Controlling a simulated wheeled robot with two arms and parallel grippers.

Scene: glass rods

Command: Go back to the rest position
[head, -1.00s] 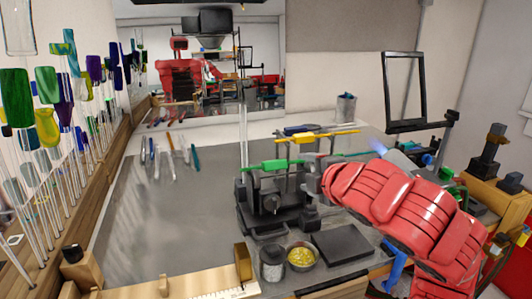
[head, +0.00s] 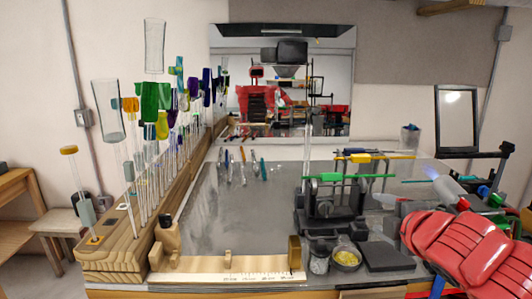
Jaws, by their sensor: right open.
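My right arm with its red padded sleeve comes in at the lower right of the head view. My right gripper (head: 386,200) shows small and partly hidden past the end of the sleeve, beside the black lathe-like fixture (head: 332,203); it looks empty. A green-handled rod (head: 330,177) and a yellow-handled rod (head: 365,157) lie across the fixture. My left gripper is not in view.
A torch (head: 448,187) with a bluish flame stands close to my right arm. Several glass rods and coloured pieces stand in the wooden rack (head: 112,257) at left. A small bowl (head: 346,259) and a dark pad (head: 386,257) sit in front. The grey bench's middle (head: 225,215) is clear.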

